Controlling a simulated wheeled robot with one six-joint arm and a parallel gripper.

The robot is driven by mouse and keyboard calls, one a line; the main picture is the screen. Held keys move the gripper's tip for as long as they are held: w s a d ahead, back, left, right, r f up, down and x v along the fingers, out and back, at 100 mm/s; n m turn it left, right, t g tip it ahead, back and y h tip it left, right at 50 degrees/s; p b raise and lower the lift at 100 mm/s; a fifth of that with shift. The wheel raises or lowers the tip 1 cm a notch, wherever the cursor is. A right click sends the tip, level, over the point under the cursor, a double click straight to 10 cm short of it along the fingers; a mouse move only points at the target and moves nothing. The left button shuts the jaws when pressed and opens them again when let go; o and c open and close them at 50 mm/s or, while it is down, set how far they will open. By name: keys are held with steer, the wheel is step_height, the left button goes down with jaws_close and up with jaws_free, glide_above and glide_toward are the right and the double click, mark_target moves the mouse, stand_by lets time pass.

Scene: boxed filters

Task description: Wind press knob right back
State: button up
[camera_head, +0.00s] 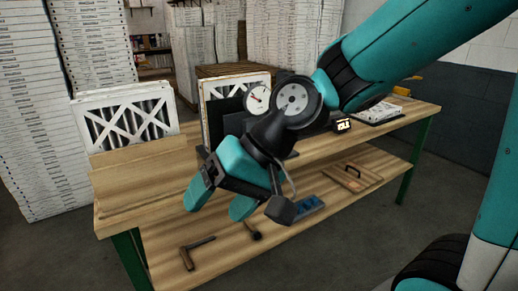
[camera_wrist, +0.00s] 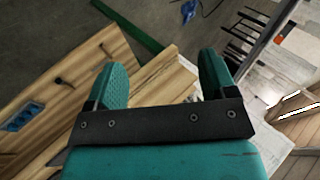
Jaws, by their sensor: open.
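A white dial gauge with a red needle (camera_head: 257,98) shows beside my wrist in the head view. Dark parts of what looks like the press (camera_head: 232,103) show behind my arm, in front of a framed filter. My arm covers most of it, and I cannot make out the knob. My gripper (camera_head: 222,200) is open and empty, pointing down in front of the bench's near edge. In the wrist view my gripper (camera_wrist: 163,65) has its two teal fingers wide apart, with bench wood beyond them. The press does not show there.
The wooden bench (camera_head: 405,116) has a lower shelf with loose tools and a blue item (camera_head: 310,205). A filter (camera_head: 125,125) stands in a wooden holder at the left. A small lit display (camera_head: 342,125) and a clipboard (camera_head: 378,113) lie right. Stacked boxes stand behind.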

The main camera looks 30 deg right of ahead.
steer(key=w+d+f+m+t+y+b, duration=0.1)
steer(key=w+d+f+m+t+b, duration=0.3)
steer(key=w+d+m, duration=0.45)
steer(key=w+d+f+m+t+b, duration=0.35)
steer(key=w+d+m+t, duration=0.2)
steer(key=w+m, duration=0.45)
steer(key=w+d+f+m+t+h+b, duration=0.1)
steer(key=d+f+m+t+h, duration=0.25)
steer(key=d+m, duration=0.5)
steer(key=w+d+f+m+t+h+b, duration=0.1)
steer(key=d+f+m+t+h, duration=0.2)
steer(key=d+m, duration=0.55)
steer(key=shift+h, duration=0.75)
steer(key=w+p, duration=0.5)
steer(key=p, duration=0.3)
steer(key=w+p, duration=0.6)
steer(key=p, duration=0.1)
steer(key=w+r+p, duration=0.1)
steer(key=w+p, duration=0.5)
steer(key=p, duration=0.2)
steer(key=shift+r+p, duration=0.1)
steer(key=shift+p, duration=0.2)
